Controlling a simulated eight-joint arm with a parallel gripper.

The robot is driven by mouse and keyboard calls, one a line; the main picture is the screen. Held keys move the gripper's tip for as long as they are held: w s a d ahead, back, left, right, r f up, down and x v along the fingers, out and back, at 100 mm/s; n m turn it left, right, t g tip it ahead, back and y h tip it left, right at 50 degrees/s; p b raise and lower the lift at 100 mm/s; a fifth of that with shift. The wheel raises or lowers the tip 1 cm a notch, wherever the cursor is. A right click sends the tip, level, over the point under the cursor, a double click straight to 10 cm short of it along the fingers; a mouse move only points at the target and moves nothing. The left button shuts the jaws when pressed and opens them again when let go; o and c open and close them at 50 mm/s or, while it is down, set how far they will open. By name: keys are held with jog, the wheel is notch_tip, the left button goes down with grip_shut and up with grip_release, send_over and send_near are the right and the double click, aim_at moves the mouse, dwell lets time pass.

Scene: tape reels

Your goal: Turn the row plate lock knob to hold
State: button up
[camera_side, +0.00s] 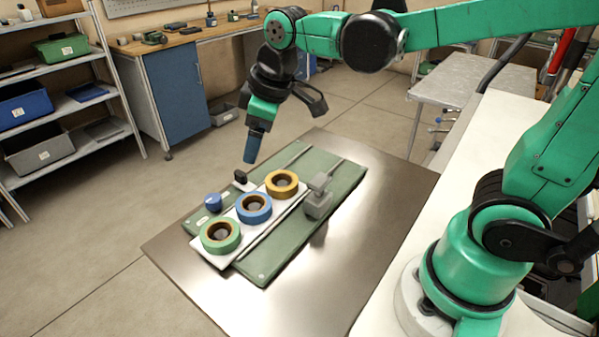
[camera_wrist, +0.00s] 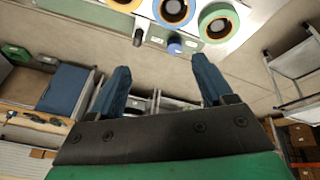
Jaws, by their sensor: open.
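A white row plate (camera_side: 187,226) lies on a green base board (camera_side: 262,272) and carries a green tape reel (camera_side: 211,246), a blue reel (camera_side: 243,214) and a yellow reel (camera_side: 270,190). A small round blue knob (camera_side: 213,202) stands on the board beside the plate, near the green reel; it also shows in the wrist view (camera_wrist: 174,46). A black upright piece (camera_side: 240,178) stands farther along the same edge, also in the wrist view (camera_wrist: 139,36). The knob's setting is too small to read. My gripper (camera_side: 252,152) hangs above and behind the black piece, apart from everything; its blue fingers (camera_wrist: 161,66) are open and empty.
A grey block fixture (camera_side: 319,197) stands on the board right of the reels. The metal table (camera_side: 312,290) is bare around the board. Shelves with bins (camera_side: 45,150), a blue cabinet (camera_side: 178,92) and a grey side table (camera_side: 470,85) stand farther off.

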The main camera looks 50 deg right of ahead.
aim_at(213, 197)
jog(key=w+a+f+n+g, duration=0.1)
jog(key=w+f+n, duration=0.1)
jog(key=w+a+f+n+g, duration=0.1)
jog(key=w+a+f+n, duration=0.1)
jog(key=w+n, duration=0.1)
jog(key=w+a+f+n+g, duration=0.1)
jog(key=w+f+n, duration=0.2)
jog(key=shift+w+a+g, duration=0.15)
jog(key=shift+w+g, duration=0.1)
jog(key=shift+g, duration=0.15)
jog(key=shift+w+a+f+n, duration=0.15)
jog(key=shift+f+n, duration=0.1)
jog(key=shift+n, duration=0.15)
jog(key=shift+f, duration=2.95)
grip_shut()
